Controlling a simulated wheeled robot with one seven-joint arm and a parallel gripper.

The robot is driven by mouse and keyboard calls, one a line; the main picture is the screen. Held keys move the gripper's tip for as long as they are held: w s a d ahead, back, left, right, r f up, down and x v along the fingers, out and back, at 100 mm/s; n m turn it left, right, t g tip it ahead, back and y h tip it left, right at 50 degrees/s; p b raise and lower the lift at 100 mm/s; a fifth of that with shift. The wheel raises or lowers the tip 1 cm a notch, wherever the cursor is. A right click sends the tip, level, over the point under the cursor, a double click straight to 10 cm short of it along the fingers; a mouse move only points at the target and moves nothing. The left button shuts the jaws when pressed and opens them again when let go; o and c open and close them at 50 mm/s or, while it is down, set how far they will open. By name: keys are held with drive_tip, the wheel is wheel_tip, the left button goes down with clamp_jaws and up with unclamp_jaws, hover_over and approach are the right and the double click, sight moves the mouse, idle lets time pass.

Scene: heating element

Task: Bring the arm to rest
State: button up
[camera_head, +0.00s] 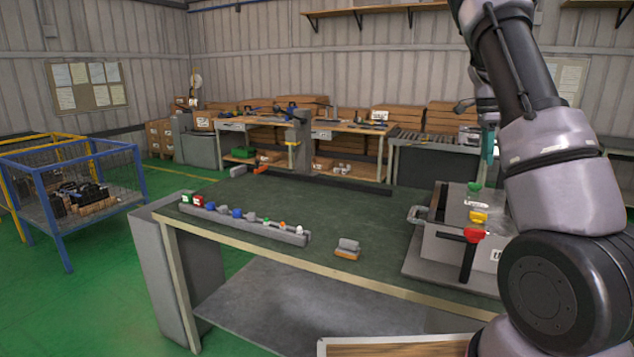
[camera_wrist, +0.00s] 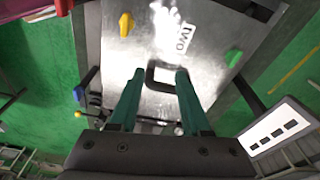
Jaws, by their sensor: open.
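My gripper (camera_wrist: 156,100) shows in the wrist view with two green fingers spread apart and nothing between them. Its fingertips are by a dark U-shaped handle (camera_wrist: 162,68) on a grey metal box; I cannot tell whether they touch it. In the head view the metal box (camera_head: 455,243) stands at the right end of the dark green worktable (camera_head: 290,205). My arm covers the box's right part. A green finger of my gripper shows above the box, partly hidden by the arm.
The box carries a green knob (camera_head: 474,186), a yellow knob (camera_head: 478,217) and a red-handled lever (camera_head: 473,237). A rail of small coloured parts (camera_head: 245,223) lies on the table's left. A small grey and orange block (camera_head: 347,249) lies near the front edge. The table's middle is clear.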

drive_tip(key=s+a+r+n+t+y, duration=0.4)
drive_tip(key=s+a+r+n, duration=0.4)
drive_tip(key=s+a+r, duration=0.6)
drive_tip(key=s+a+n+t, duration=0.1)
drive_tip(key=s+a+n, duration=0.3)
drive_tip(key=s, duration=0.4)
drive_tip(key=s+a+n+t, duration=0.2)
drive_tip(key=s+a+n, duration=0.3)
drive_tip(key=s+a, duration=0.2)
drive_tip(key=shift+s+r+t, duration=0.15)
drive_tip(key=shift+s+t, duration=0.15)
drive_tip(key=shift+s, duration=0.95)
